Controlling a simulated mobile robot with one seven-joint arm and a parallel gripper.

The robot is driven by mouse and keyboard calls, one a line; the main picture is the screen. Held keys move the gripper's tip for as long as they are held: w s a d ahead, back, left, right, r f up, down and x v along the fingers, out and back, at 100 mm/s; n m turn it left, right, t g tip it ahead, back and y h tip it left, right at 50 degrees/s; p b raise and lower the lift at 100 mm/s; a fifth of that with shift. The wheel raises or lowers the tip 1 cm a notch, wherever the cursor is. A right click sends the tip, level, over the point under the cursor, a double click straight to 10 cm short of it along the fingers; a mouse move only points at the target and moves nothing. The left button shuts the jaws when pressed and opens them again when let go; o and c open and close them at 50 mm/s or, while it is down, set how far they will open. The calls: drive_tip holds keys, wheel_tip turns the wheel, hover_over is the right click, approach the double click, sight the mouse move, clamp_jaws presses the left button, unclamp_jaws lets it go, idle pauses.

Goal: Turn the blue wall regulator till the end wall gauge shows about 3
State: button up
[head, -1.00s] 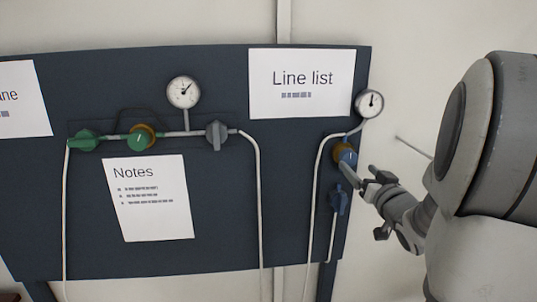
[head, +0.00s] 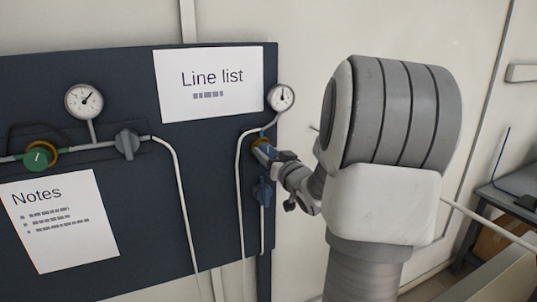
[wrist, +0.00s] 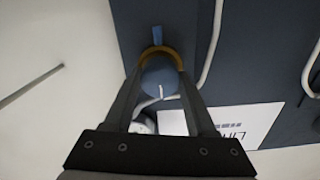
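The blue wall regulator (head: 263,151), a round knob with a brass-coloured collar, sits near the panel's right edge. In the wrist view its blue face (wrist: 157,78) carries a white pointer mark. My gripper (head: 274,154) is at the regulator. In the wrist view its two fingers (wrist: 161,75) stand on either side of the knob and look wide apart; whether they touch it cannot be made out. The end wall gauge (head: 281,97) is above the regulator. Its needle points roughly straight up; the numbers are too small to read.
A blue valve handle (head: 262,191) is just below the regulator. A grey valve (head: 127,143), a green regulator (head: 40,156) and another gauge (head: 84,101) are further left. White pipes run down the panel. A bench (head: 510,195) stands at the right.

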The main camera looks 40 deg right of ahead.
drive_tip(key=c, duration=0.7)
drive_tip(key=shift+o, duration=0.2)
drive_tip(key=shift+f+b, duration=0.1)
drive_tip(key=shift+b, duration=0.25)
drive_tip(key=o, duration=1.4)
drive_tip(key=b+v, duration=0.2)
drive_tip(key=v, duration=1.5)
drive_tip(key=shift+s+a, duration=0.15)
drive_tip(key=shift+s, duration=0.05)
